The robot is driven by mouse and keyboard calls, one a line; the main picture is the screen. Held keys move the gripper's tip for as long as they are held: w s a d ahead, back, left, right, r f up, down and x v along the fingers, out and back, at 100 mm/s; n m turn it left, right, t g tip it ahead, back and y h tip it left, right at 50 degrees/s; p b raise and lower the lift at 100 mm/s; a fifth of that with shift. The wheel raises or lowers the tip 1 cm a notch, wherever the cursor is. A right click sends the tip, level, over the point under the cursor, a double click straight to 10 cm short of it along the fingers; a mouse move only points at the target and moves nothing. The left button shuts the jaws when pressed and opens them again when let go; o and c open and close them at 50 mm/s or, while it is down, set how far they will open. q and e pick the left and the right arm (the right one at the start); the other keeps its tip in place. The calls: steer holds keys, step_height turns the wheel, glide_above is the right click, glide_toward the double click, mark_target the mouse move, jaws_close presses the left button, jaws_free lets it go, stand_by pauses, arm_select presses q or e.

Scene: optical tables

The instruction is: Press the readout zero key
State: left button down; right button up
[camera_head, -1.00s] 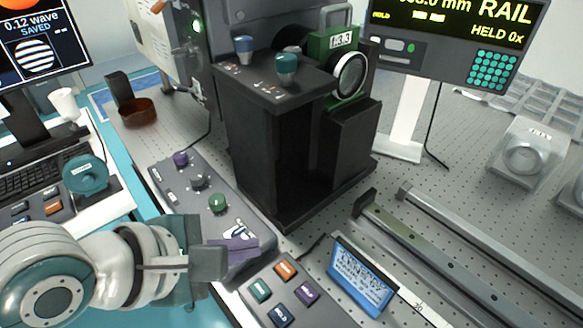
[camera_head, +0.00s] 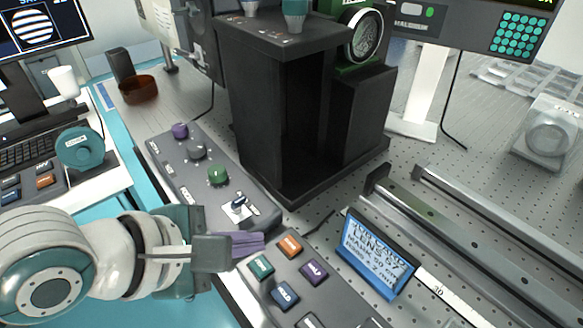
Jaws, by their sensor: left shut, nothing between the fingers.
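My left gripper (camera_head: 260,243) comes in from the left, shut and empty. Its purple fingertips show just above the green key and left of the orange key in the picture. I cannot see contact with any key. My right gripper is not in view.
A knob panel (camera_head: 205,185) with a toggle lies behind my gripper. A black housing (camera_head: 265,130) stands at the centre back. Metal rails (camera_head: 450,240) run along the right. A keypad readout (camera_head: 480,25) stands at the top right.

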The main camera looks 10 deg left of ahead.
mark_target(261, 266)
arm_select(q)
step_height(261, 266, down, 3)
steer(key=shift+r+b, duration=0.1)
steer(key=shift+b, duration=0.35)
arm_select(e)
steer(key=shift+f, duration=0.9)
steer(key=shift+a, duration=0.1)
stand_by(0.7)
arm_select(q)
steer(key=shift+f, duration=0.4)
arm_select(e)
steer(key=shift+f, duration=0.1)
arm_select(q)
steer(key=shift+f, duration=0.45)
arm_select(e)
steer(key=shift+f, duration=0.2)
arm_select(q)
steer(key=shift+r, duration=0.1)
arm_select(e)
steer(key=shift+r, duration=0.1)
arm_select(q)
steer(key=shift+r+p, duration=0.8)
steer(key=shift+p, duration=0.05)
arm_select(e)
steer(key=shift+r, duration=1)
